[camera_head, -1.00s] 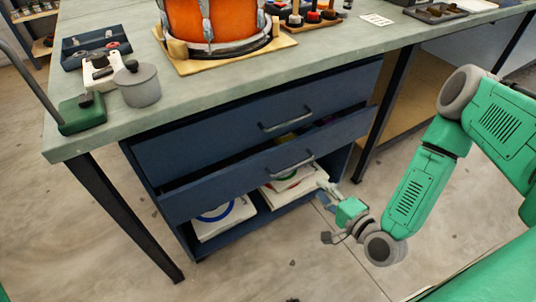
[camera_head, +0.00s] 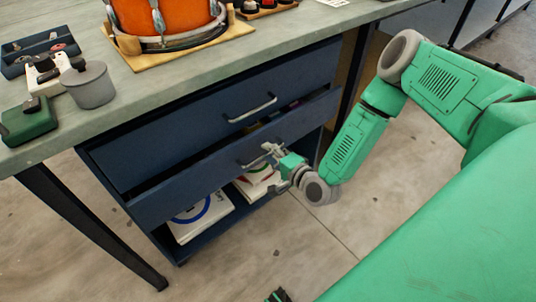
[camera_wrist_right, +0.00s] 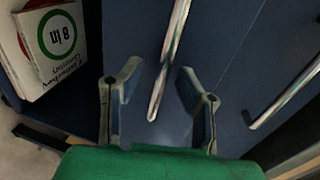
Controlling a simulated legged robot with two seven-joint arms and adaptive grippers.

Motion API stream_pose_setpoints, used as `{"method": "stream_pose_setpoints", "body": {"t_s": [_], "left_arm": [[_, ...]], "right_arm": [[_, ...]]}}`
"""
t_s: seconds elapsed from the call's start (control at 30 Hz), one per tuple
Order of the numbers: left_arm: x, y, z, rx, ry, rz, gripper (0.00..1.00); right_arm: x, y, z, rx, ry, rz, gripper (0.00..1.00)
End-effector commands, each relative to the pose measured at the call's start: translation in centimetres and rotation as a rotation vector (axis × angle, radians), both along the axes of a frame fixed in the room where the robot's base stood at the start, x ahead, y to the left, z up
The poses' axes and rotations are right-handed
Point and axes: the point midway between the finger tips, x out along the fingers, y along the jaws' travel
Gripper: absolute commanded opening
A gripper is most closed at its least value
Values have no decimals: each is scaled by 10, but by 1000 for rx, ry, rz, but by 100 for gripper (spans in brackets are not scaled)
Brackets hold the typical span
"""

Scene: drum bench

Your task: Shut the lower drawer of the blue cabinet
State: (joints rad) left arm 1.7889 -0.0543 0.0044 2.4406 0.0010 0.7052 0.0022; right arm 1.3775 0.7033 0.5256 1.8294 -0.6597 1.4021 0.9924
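The blue cabinet (camera_head: 115,163) stands under the bench. Its lower drawer (camera_head: 200,182) is pulled partly out, with a dark gap above its front and some contents showing at the right. My right gripper (camera_head: 268,150) is at the lower drawer's handle (camera_wrist_right: 168,65). In the wrist view, the right gripper (camera_wrist_right: 158,90) is open, with one finger on each side of that handle; contact is not clear. A small dark piece (camera_head: 278,296) at the bottom edge of the head view may be my left gripper; its fingers cannot be made out.
The upper drawer (camera_head: 180,138) has its own handle (camera_head: 252,108) close above. White boxes (camera_head: 203,215) lie on the open shelf below. A bench leg (camera_head: 90,225) stands at the left. An orange drum (camera_head: 165,18) and a grey pot (camera_head: 90,85) are on the benchtop. The floor in front is clear.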

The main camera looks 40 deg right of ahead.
Motion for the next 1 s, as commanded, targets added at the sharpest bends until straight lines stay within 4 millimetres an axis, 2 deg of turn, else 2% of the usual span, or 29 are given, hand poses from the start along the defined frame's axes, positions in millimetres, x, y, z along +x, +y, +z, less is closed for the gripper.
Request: {"method": "stream_pose_setpoints", "body": {"t_s": [0.37,0.43,0.47,0.73,1.0], "left_arm": [[0,0,-1,0,0,0,66],[0,0,-1,0,0,0,66],[0,0,-1,0,0,0,66],[0,0,-3,0,0,0,66],[0,0,-19,0,0,0,66]], "right_arm": [[6,1,0,-1,0,-1,31],[6,1,0,-1,0,-2,6],[6,1,0,-1,0,-1,0],[9,1,-2,0,0,1,0],[47,4,-4,-1,2,1,0]]}}
